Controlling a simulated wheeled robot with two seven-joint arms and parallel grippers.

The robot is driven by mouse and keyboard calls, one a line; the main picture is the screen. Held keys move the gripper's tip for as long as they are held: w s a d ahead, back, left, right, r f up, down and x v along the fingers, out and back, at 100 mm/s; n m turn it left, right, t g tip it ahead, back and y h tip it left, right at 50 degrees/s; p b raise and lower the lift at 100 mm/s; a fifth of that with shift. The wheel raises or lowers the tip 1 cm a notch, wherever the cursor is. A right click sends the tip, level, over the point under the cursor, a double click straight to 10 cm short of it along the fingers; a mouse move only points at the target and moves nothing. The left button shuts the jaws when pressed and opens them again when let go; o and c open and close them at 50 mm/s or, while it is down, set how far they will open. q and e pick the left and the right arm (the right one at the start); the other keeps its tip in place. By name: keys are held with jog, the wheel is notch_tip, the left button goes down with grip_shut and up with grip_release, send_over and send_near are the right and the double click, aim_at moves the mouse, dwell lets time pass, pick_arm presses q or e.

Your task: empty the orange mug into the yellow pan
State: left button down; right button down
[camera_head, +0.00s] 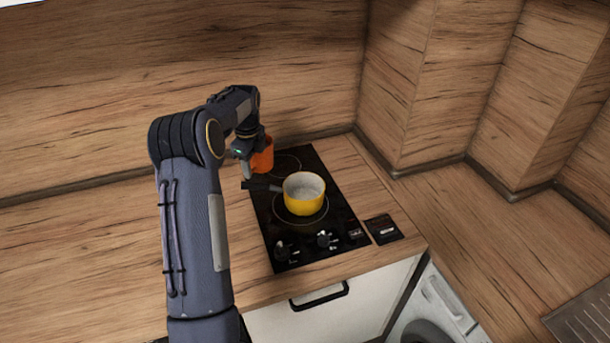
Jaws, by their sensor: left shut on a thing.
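The yellow pan (304,194) stands on the black hob (289,241), on the front ring, with its dark handle pointing left. Its inside looks pale grey. The orange mug (263,158) is behind and to the left of the pan, at the hob's back left part. My left gripper (247,160) is at the mug's left side and shut on it. The mug looks about upright. Its inside is hidden by my gripper and wrist, and I cannot tell whether its base touches the hob. My right gripper is not in view.
Control knobs (325,240) sit at the hob's front. A small dark panel (384,229) lies on the wooden worktop right of the hob. A wooden splashback (300,60) rises behind. A drawer with a black handle (319,297) is below. The worktop left of my arm is clear.

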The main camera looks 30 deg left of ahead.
aim_at(265, 169)
pick_arm(q)
jog(key=shift+w+d+r+y, duration=0.15)
jog(key=shift+d+y, duration=0.5)
jog(key=shift+y, duration=0.35)
jog(key=shift+w+d+y, duration=0.1)
jog(key=shift+d+y, duration=0.5)
jog(key=shift+y, duration=0.4)
jog(key=shift+d+f+g+y, duration=0.3)
jog(key=shift+d+g+y, duration=0.15)
jog(key=shift+y, duration=0.35)
jog(key=shift+d+f, duration=0.1)
jog(key=shift+f, duration=0.05)
jog(key=shift+d, duration=0.1)
jog(key=shift+w+d+y, duration=0.1)
jog(key=shift+y, duration=0.2)
jog(key=shift+f, duration=0.1)
